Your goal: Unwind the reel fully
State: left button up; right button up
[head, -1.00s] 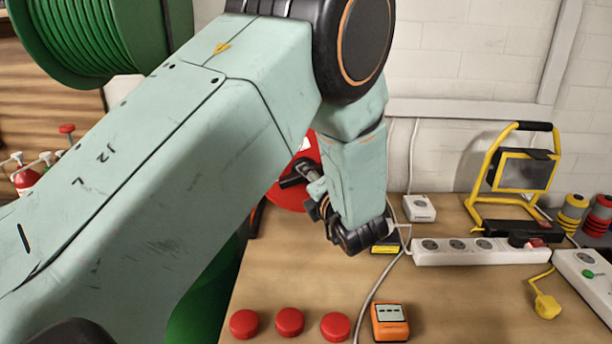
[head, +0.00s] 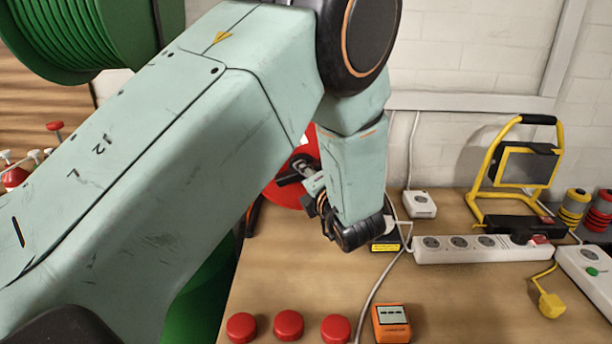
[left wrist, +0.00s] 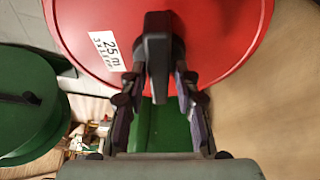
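The reel shows in the left wrist view as a big red disc (left wrist: 235,30) with a white "25 m" label. A black crank handle (left wrist: 158,60) stands out from it. My left gripper (left wrist: 159,85) has one finger on either side of this handle; whether the fingers press on it is unclear. In the head view, the red reel (head: 288,195) is mostly hidden behind my left arm, and my left gripper (head: 297,172) is at its face. Any cable on the reel is hidden. My right gripper is not in view.
A wooden bench (head: 460,300) holds a white power strip (head: 483,250), a yellow work lamp (head: 520,170), red caps (head: 289,325) and an orange meter (head: 391,323). A white cable (head: 375,290) crosses it. A large green drum (head: 85,35) is at upper left.

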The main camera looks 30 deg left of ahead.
pick_arm(q)
jog(key=shift+s+a, duration=0.1)
jog(key=shift+s, duration=0.05)
jog(key=shift+c, duration=1.4)
grip_shut()
jog(key=shift+r, duration=0.1)
